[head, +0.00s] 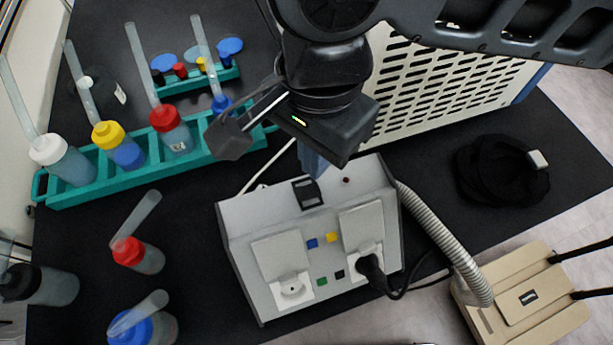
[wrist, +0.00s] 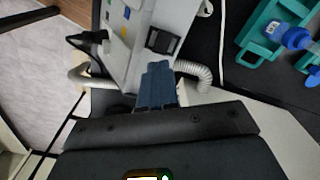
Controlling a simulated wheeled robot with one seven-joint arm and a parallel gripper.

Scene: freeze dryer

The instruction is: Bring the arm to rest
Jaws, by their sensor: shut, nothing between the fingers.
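My gripper (head: 314,165) is in the upper middle of the head view, over the back edge of a grey box with sockets and a black rocker switch. In the wrist view its blue fingers (wrist: 157,85) are together with nothing between them. They point toward the switch side of the grey box (wrist: 146,22). I cannot tell whether the fingertips touch the box. My arm comes in from the top right of the head view.
A teal rack (head: 92,190) with wash bottles stands left of the grey box (head: 240,220). Loose bottles stand in front of it. A perforated white unit (head: 440,90) is behind, a black coiled item (head: 480,170) at right, and a beige router (head: 530,300) at lower right.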

